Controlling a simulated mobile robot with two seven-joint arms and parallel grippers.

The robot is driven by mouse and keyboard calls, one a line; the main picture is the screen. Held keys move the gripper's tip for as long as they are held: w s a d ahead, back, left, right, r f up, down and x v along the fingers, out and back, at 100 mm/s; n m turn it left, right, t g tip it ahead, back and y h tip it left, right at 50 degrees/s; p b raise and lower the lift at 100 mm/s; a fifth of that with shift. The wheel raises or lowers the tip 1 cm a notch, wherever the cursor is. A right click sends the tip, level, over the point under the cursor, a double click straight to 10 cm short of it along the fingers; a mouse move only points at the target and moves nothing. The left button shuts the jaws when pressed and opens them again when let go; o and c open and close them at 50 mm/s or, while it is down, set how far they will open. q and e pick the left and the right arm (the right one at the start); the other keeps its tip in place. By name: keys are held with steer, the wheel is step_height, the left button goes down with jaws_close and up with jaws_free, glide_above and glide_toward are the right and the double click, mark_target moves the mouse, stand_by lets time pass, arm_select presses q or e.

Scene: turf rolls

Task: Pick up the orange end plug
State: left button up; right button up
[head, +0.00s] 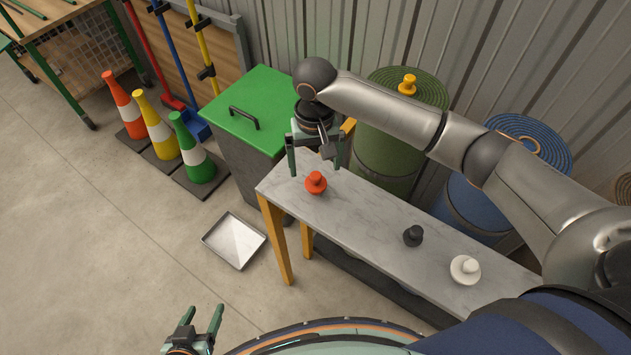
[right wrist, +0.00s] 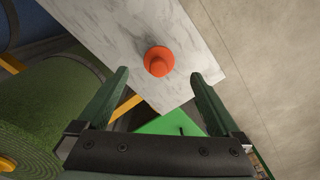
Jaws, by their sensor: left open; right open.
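The orange end plug (head: 316,183) stands upright near the far left end of the narrow marble-topped table (head: 350,212). My right gripper (head: 315,172) is open and empty above that end of the table, its fingers pointing down. In the right wrist view the orange end plug (right wrist: 158,61) lies ahead of the two open fingers (right wrist: 155,85), roughly between their lines and apart from both. My left gripper (head: 205,322) is open and empty at the bottom left of the head view, away from the table.
A black plug (head: 413,236) and a white plug (head: 465,269) stand further right on the table. A green-lidded bin (head: 255,105) is behind the table's left end. Green (head: 395,150) and blue (head: 470,212) rolls stand behind it. A metal tray (head: 234,241) lies on the floor.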

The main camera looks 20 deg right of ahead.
mark_target(316, 175)
step_height(316, 175, down, 5)
steer(key=shift+d+f, duration=0.1)
steer(key=shift+f, duration=0.1)
steer(key=c, duration=1.5)
